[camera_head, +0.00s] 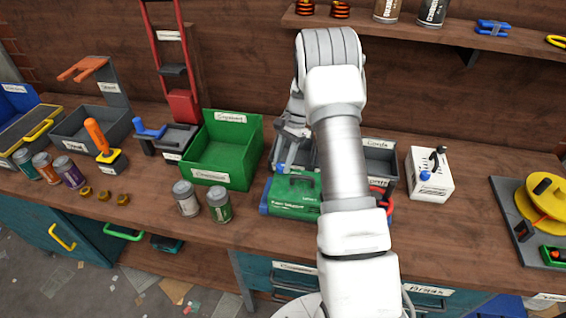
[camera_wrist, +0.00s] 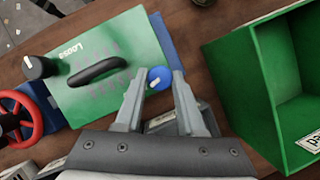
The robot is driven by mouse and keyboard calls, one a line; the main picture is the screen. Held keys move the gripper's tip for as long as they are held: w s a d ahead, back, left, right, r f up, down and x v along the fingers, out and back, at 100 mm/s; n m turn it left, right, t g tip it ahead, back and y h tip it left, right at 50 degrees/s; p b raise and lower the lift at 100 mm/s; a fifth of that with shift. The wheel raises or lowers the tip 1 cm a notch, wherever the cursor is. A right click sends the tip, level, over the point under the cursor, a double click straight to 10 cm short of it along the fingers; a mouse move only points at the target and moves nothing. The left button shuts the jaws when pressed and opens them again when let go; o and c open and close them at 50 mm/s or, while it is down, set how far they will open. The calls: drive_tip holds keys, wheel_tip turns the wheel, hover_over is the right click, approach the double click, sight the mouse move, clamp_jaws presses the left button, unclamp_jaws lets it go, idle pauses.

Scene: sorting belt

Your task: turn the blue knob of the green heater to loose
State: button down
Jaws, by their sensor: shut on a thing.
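The green heater (camera_head: 292,212) stands on the bench, partly behind my arm, with a black handle on top. The wrist view shows its green top (camera_wrist: 118,42) with the word "Loose" printed near the left edge and fainter lettering beside the handle. The blue knob (camera_wrist: 160,77) is at the heater's edge, with a pale mark on its face. My gripper (camera_wrist: 161,79) has its two fingertips on either side of the knob, shut on it. In the head view my gripper (camera_head: 291,130) is behind the heater; its fingertips and the knob are not clear there.
A black knob (camera_wrist: 40,67) and a red handwheel (camera_wrist: 18,120) are left of the handle in the wrist view. An open green bin (camera_head: 222,152) stands left of the heater, with two cans (camera_head: 186,198) in front.

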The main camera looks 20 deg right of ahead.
drive_tip(key=n, duration=0.2)
drive_tip(key=n+g+h, duration=0.1)
drive_tip(key=n, duration=0.1)
drive_tip(key=shift+w+a+n+g+b, duration=0.1)
drive_tip(key=shift+n+g+b, duration=0.2)
drive_tip(key=n+h, duration=0.1)
drive_tip(key=n, duration=0.3)
drive_tip(key=shift+a+g, duration=0.1)
drive_tip(key=shift+g, duration=0.3)
drive_tip(key=shift+h, duration=0.3)
drive_tip(key=c, duration=0.5)
unclamp_jaws()
drive_tip(key=p+v, duration=0.1)
drive_tip(key=v, duration=1.6)
drive_tip(key=shift+r, duration=0.25)
